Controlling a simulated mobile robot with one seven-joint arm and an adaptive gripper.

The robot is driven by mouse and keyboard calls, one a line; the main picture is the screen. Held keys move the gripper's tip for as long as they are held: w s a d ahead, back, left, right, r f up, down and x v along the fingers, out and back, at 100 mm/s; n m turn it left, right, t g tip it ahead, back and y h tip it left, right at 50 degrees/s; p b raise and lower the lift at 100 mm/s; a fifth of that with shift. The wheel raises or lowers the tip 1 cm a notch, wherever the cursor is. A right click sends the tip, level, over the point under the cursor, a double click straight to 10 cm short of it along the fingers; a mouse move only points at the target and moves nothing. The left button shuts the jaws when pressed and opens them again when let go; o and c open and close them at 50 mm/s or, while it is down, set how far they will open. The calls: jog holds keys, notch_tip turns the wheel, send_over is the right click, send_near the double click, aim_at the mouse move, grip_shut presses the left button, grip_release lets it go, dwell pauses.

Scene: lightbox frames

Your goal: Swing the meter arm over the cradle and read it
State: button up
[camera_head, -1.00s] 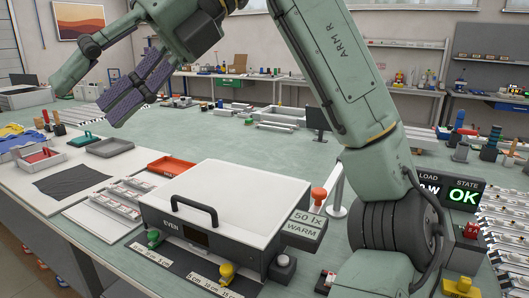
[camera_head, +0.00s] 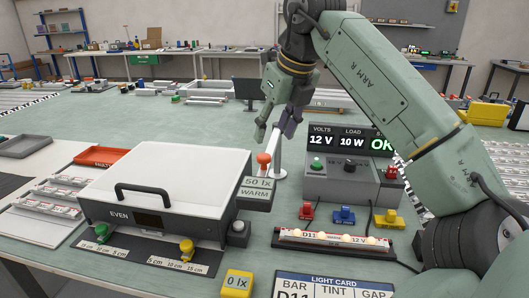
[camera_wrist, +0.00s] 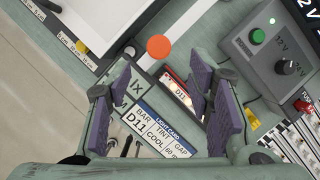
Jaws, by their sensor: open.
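An orange knob (camera_head: 263,158) stands behind the right side of the lightbox, beside a pale upright post (camera_head: 279,158). Which parts belong to the meter arm I cannot tell for sure. The knob shows from above in the wrist view (camera_wrist: 158,46), beside a white strip. The black cradle (camera_head: 300,246) holds a lit bar (camera_head: 335,237) marked D11, at front centre. A yellow block (camera_head: 237,284) reads 0 lx. My gripper (camera_head: 276,122) is open and empty above the knob, apart from it. In the wrist view its purple-padded fingers (camera_wrist: 165,100) are spread wide.
The white-lidded lightbox (camera_head: 180,175) stands left, with a 50 lx sign (camera_head: 258,190) at its right. A grey supply (camera_head: 350,180) reads 12 V, 10 W, OK. Red, blue and yellow blocks (camera_head: 343,215) stand before it. A light card (camera_head: 335,285) lies in front.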

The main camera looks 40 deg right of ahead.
aim_at(265, 156)
jog(key=b+x, duration=0.3)
jog(key=x, duration=0.4)
jog(key=shift+w+f+b, duration=0.2)
jog(key=shift+f+b, duration=0.05)
jog(key=shift+b, duration=0.1)
jog(key=shift+c, duration=0.3)
grip_shut()
